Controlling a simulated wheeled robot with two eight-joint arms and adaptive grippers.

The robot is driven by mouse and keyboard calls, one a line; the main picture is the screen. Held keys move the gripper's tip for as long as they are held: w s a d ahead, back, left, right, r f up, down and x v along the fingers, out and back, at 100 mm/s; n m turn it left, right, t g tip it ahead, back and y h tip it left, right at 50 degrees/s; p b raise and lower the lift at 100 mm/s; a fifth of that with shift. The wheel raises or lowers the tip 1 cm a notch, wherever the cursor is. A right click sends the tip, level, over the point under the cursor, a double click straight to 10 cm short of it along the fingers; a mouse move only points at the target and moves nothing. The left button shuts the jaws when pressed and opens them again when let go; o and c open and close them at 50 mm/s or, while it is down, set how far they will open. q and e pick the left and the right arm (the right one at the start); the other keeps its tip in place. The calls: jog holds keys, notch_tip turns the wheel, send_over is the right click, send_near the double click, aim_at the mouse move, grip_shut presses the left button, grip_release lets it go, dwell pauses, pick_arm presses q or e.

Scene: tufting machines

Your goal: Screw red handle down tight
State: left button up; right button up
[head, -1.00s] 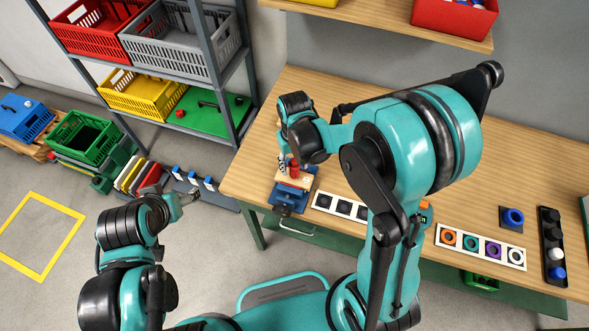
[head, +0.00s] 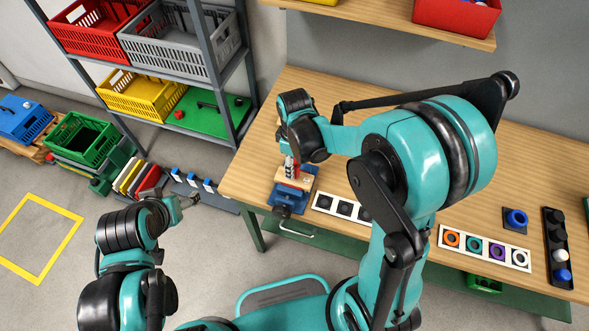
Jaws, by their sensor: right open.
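The red handle (head: 289,166) shows as a small red piece above a light wooden block in the blue vise (head: 287,196) at the table's left front edge. My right gripper (head: 291,161) points down right over it, and my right wrist hides most of its fingers and part of the handle. Its jaws are open around or beside the handle; I cannot tell which. My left gripper (head: 186,201) hangs out over the floor, left of the table and away from the vise. Its fingertips are too small to judge.
The wooden table (head: 420,115) holds a white strip with dark squares (head: 344,209), a strip with coloured rings (head: 484,247), a blue ring on a dark base (head: 515,219) and a black tray (head: 556,240). A shelf with crates (head: 183,42) stands at the left.

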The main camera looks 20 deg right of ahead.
jog(key=shift+c, duration=0.4)
jog(key=c, duration=0.9)
jog(key=m, duration=0.3)
jog(key=shift+f+b, duration=0.1)
jog(key=shift+b, duration=0.2)
jog(key=m, duration=0.5)
jog(key=shift+b, duration=0.3)
jog(key=m, duration=0.5)
jog(key=shift+f+b, duration=0.1)
jog(key=shift+b, duration=0.2)
jog(key=m, duration=0.4)
jog(key=o, duration=0.9)
